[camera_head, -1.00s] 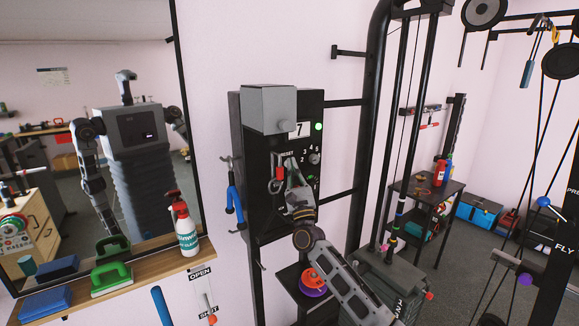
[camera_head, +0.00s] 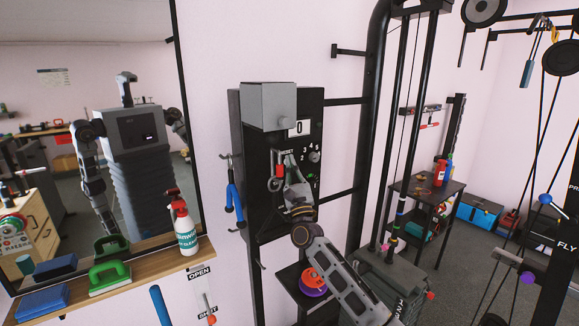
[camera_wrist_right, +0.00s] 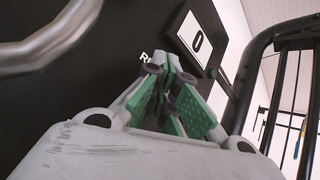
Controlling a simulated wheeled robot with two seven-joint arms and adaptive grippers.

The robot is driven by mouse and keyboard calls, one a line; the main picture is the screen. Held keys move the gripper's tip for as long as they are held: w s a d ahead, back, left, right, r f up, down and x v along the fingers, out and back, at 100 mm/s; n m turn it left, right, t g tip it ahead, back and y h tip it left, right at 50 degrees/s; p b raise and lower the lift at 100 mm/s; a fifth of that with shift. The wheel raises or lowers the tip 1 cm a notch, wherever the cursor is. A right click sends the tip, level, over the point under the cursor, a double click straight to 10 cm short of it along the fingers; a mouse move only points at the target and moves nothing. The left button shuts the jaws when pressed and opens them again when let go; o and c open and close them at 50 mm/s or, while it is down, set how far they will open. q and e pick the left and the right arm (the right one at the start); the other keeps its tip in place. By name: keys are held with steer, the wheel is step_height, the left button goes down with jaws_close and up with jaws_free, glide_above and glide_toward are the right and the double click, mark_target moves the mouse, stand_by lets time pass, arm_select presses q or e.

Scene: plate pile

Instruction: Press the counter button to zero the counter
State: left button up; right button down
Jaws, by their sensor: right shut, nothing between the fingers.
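The counter (camera_head: 299,128) on the black panel reads 0 in the head view. It also shows 0 in the right wrist view (camera_wrist_right: 196,40). My right gripper (camera_head: 288,159) is shut and empty, with its tips at the panel just below the counter, by the RESET label (camera_head: 286,152). In the right wrist view its green-padded fingers (camera_wrist_right: 170,82) are together against the panel beside the partly hidden label. The button itself is hidden behind the fingertips. My left gripper is not in view, apart from the mirror.
A grey box (camera_head: 267,106) sticks out at the panel's upper left. A red-handled item (camera_head: 276,180) hangs left of the gripper. Blue handles (camera_head: 233,197) hang on the panel's side. A shelf below holds a purple and red item (camera_head: 312,281). A spray bottle (camera_head: 185,232) stands on the ledge.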

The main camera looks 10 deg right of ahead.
steer(key=shift+s+d, duration=0.15)
steer(key=shift+s, duration=0.2)
stand_by(0.5)
stand_by(0.3)
steer(key=s+d, duration=0.2)
steer(key=s, duration=0.3)
steer(key=shift+s+p, duration=0.3)
steer(key=shift+s, duration=0.05)
stand_by(0.3)
stand_by(0.8)
